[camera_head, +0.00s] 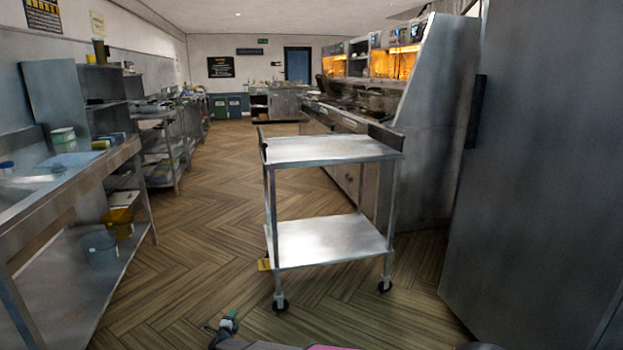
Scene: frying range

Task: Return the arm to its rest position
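My arm shows only as a thin strip along the bottom edge of the head view, with a pink band on it. At its left end, what looks like my gripper (222,328) shows low over the wooden floor, small, dark and partly cut off. A small green and pale piece shows at it; I cannot tell whether that is part of the gripper or a held thing. The finger gap is too small to make out. The gripper is apart from the cart, to its lower left in the picture.
A two-tier steel cart (330,148) on wheels stands ahead, its shelves bare. A steel counter with a sink (60,190) lines the left. A tall steel cabinet (545,170) closes the right. The aisle floor (225,170) is clear.

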